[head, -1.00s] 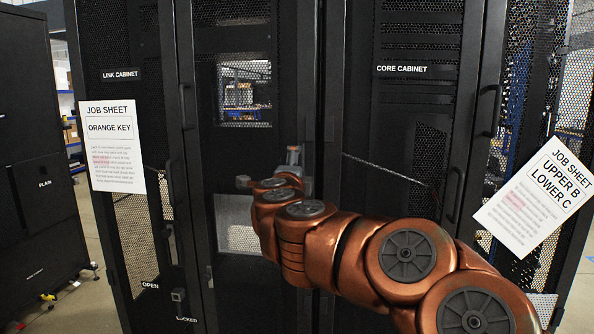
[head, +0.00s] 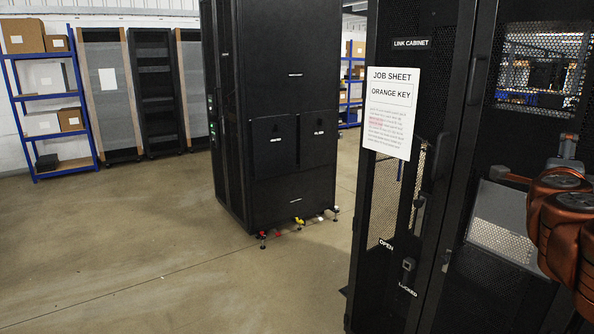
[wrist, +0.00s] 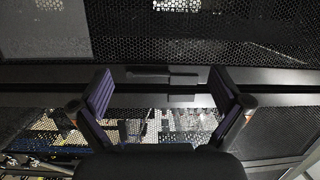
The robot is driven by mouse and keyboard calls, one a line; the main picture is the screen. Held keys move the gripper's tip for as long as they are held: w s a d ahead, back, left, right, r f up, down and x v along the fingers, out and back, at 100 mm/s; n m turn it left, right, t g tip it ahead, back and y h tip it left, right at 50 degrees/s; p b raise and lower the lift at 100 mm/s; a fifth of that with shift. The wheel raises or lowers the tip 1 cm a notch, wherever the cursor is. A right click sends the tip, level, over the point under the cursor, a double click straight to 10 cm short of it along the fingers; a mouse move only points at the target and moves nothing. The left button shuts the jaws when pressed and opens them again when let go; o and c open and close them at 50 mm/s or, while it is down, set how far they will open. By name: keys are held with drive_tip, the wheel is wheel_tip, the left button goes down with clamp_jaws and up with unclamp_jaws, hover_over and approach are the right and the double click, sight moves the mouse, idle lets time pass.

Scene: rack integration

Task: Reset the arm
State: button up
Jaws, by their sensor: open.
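My copper arm reaches in from the right edge of the head view, with my gripper (head: 535,178) at its far end in front of the link cabinet (head: 470,150). In the wrist view my gripper (wrist: 165,95) is open, its two ridged dark pads wide apart. Nothing is between them. Beyond the pads are a dark horizontal bar (wrist: 50,75) and perforated black metal panels (wrist: 200,35).
A job sheet (head: 391,112) reading "ORANGE KEY" hangs on the link cabinet. A black free-standing cabinet (head: 290,110) stands mid-view. Blue shelving (head: 50,110) with boxes and several racks (head: 155,95) line the back wall. The concrete floor (head: 150,240) at left is clear.

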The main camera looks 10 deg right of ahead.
drive_tip(key=w+a+f+n+t+y, duration=0.1)
drive_tip(key=w+a+n+t+y, duration=0.35)
drive_tip(key=a, duration=0.45)
drive_tip(key=w+a+f+n+t+y, duration=0.15)
drive_tip(key=w+a+n+y, duration=0.25)
drive_tip(key=w+a+n, duration=0.4)
drive_tip(key=a+f+n+g+y, duration=0.1)
drive_tip(key=a+f+n+y, duration=0.25)
drive_tip(key=a, duration=0.55)
drive_tip(key=a+f+n+g+y, duration=0.1)
drive_tip(key=a+f+n+y, duration=0.3)
drive_tip(key=a, duration=0.5)
drive_tip(key=s+a+f+n+g+y, duration=0.1)
drive_tip(key=s+a+f+n+g, duration=0.3)
drive_tip(key=f, duration=0.4)
drive_tip(key=s+a+f+n+g+y, duration=0.1)
drive_tip(key=s+a+f+g+y, duration=0.15)
drive_tip(key=s+a+f, duration=0.4)
drive_tip(key=s+d+f+n+g+h, duration=0.1)
drive_tip(key=s+f+g, duration=0.3)
drive_tip(key=s, duration=0.6)
drive_tip(key=s+d+f+n+g+h, duration=0.2)
drive_tip(key=s+f+g, duration=0.3)
drive_tip(key=s, duration=0.5)
drive_tip(key=shift+n+h, duration=0.3)
drive_tip(key=shift+h, duration=0.15)
drive_tip(key=shift+d, duration=0.1)
